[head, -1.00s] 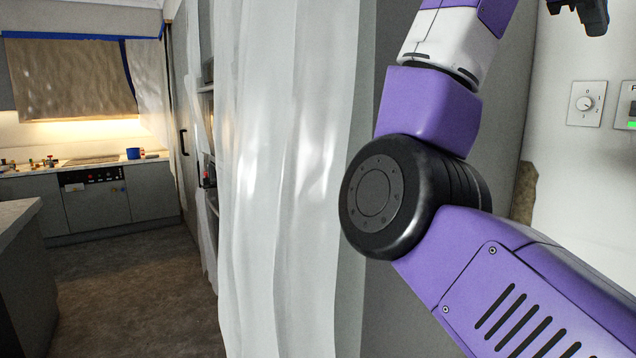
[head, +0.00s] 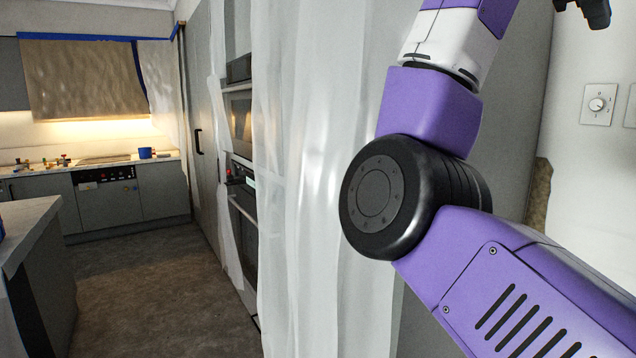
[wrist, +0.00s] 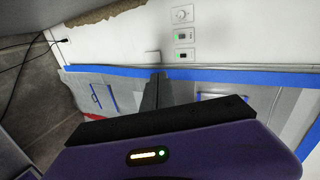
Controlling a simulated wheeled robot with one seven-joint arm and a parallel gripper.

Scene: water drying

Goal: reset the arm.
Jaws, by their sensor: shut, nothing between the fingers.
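My gripper (wrist: 157,92) shows in the wrist view with its two dark fingers together and nothing between them. In the head view, only a dark part of my gripper (head: 592,10) shows at the top right, cut off by the frame edge. My purple and white arm is bent at a large black joint and fills the right side of the head view. My gripper appears clear of the wall behind it.
A translucent plastic sheet (head: 315,180) hangs close behind my arm. Built-in ovens (head: 243,200) stand left of it. A wall dial (head: 597,104) is at the right. A counter (head: 30,230) stands at the near left; the floor (head: 160,290) between is clear.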

